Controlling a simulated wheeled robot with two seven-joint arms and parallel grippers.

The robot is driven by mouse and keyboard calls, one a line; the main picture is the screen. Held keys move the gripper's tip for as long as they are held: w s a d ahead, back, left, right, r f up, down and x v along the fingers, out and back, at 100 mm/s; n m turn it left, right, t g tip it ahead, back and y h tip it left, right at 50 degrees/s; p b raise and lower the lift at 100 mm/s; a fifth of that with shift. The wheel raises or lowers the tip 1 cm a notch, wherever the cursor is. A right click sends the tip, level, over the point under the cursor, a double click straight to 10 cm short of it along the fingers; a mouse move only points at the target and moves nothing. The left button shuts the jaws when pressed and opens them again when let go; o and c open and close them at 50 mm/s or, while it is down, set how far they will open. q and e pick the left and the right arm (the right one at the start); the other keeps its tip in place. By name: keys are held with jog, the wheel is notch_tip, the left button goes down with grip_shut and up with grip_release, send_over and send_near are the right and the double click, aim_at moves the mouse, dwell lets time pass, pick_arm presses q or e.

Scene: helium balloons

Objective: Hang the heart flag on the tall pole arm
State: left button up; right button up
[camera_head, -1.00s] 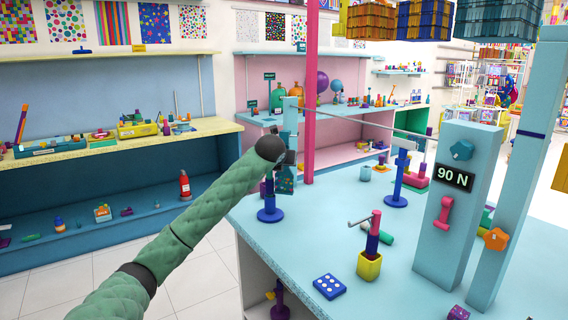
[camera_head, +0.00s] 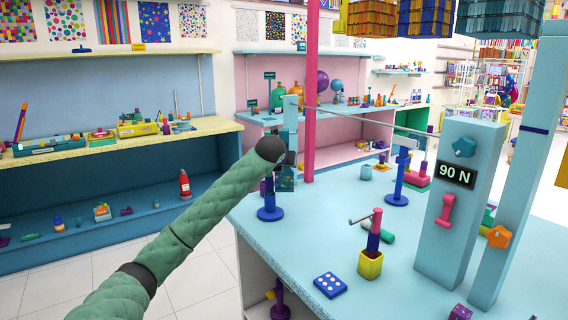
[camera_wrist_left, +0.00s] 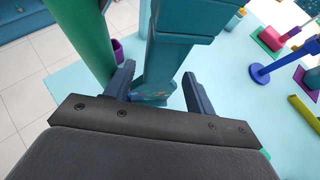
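I cannot make out a heart flag in either view. My left gripper (camera_wrist_left: 160,92) is open in the left wrist view, with one dark finger on each side of a teal upright post (camera_wrist_left: 172,58). A patterned patch (camera_wrist_left: 152,94) shows low on that post, between the fingers; I cannot tell what it is. In the head view the post (camera_head: 291,122) stands at the table's far left edge, just beyond my left wrist. A tall pink pole (camera_head: 310,90) rises beside it. A small stand (camera_head: 374,242) with a grey sideways arm is nearer. My right gripper is out of view.
A teal block marked 90 N (camera_head: 455,205) stands at the table's right, with a thin rod running from it toward the post. Blue stands (camera_head: 270,213) and a dotted blue block (camera_head: 330,285) are on the table (camera_head: 300,250).

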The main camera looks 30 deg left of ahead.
pick_arm(q)
jog(key=b+v, duration=0.1)
jog(key=v, duration=0.7)
jog(key=shift+b, duration=0.4)
